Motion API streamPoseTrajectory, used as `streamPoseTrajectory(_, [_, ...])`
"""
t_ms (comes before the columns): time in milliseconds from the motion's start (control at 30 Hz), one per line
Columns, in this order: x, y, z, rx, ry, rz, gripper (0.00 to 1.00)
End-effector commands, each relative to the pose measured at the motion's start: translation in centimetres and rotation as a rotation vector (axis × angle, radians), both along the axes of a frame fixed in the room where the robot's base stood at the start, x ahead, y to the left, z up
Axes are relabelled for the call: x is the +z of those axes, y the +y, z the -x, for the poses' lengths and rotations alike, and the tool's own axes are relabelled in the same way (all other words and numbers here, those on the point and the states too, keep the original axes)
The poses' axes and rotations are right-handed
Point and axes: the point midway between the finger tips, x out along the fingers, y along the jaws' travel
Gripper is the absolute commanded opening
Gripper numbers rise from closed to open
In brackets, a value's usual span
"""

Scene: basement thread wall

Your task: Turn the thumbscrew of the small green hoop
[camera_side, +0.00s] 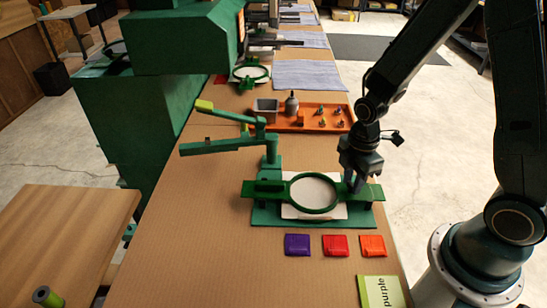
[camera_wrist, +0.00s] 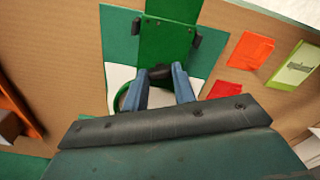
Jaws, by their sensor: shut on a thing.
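The small green hoop (camera_side: 289,195) lies in a green frame (camera_side: 263,188) with white cloth inside it, on the near part of the cardboard-coloured table. My gripper (camera_side: 353,184) points down at the hoop's right side. In the wrist view the two blue fingers of my gripper (camera_wrist: 161,76) are shut on the dark thumbscrew (camera_wrist: 160,71), at the edge of the green plate (camera_wrist: 166,40). Part of the hoop (camera_wrist: 122,98) shows beside the left finger. The rest of the hoop is hidden behind my gripper. In the side view my gripper hides the thumbscrew.
Purple (camera_side: 297,244), red (camera_side: 335,245) and orange (camera_side: 372,245) packets lie in front, near a green card (camera_side: 381,291). A green arm (camera_side: 215,147) stands at the hoop's left. An orange tray (camera_side: 342,118) with small items lies behind. Another hoop (camera_side: 250,80) is farther back.

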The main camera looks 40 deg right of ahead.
Motion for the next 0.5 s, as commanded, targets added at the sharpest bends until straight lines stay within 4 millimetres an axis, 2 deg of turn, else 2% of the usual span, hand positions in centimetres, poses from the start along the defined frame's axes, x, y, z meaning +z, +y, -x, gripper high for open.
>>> streamPoseTrajectory(500, [0.01, 0.05, -0.05, 0.457, -0.001, -0.001, 0.04])
